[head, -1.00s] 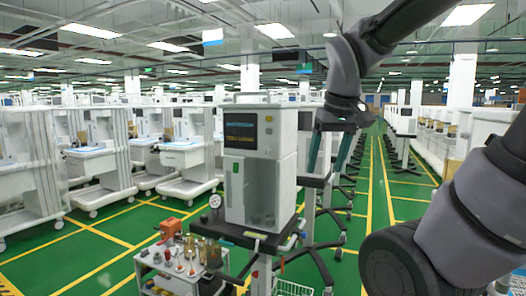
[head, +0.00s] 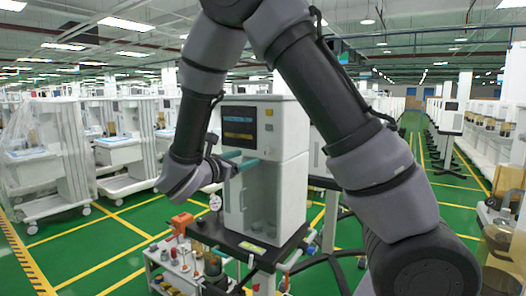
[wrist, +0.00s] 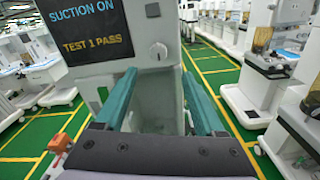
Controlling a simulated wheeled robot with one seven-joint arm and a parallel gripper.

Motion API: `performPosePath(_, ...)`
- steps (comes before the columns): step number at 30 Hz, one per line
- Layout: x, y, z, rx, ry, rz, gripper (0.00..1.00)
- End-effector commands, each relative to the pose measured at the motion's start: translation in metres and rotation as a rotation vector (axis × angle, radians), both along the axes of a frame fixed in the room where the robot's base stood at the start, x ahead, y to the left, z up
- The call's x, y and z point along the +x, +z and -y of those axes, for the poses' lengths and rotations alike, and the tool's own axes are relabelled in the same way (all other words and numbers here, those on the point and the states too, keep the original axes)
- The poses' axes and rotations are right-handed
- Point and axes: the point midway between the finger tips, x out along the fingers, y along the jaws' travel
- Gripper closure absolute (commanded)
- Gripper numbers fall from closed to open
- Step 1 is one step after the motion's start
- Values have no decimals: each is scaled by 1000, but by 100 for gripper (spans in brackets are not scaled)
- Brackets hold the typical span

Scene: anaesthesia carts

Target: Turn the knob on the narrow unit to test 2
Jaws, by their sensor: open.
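The narrow unit (head: 292,178) is a white, upright box on a dark-topped stand. Its dark screen (head: 239,125) reads "SUCTION ON" and "TEST 1 PASS" in the wrist view (wrist: 85,30). A small grey round knob (wrist: 158,51) with a slot-like mark sits right of the screen; it is tiny in the head view (head: 269,127). My gripper (wrist: 157,76) has two teal fingers, open and empty, pointing at the unit's front.
White carts line both sides. Green floor is open to the right.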

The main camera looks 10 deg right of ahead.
Motion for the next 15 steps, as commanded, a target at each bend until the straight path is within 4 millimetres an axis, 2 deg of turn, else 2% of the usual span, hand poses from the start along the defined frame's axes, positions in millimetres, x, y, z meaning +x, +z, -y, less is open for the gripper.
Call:
performPosePath(5,12,0,10,-10,5,2,29)
performPosePath(15,57,0,55,-9,5,2,29)
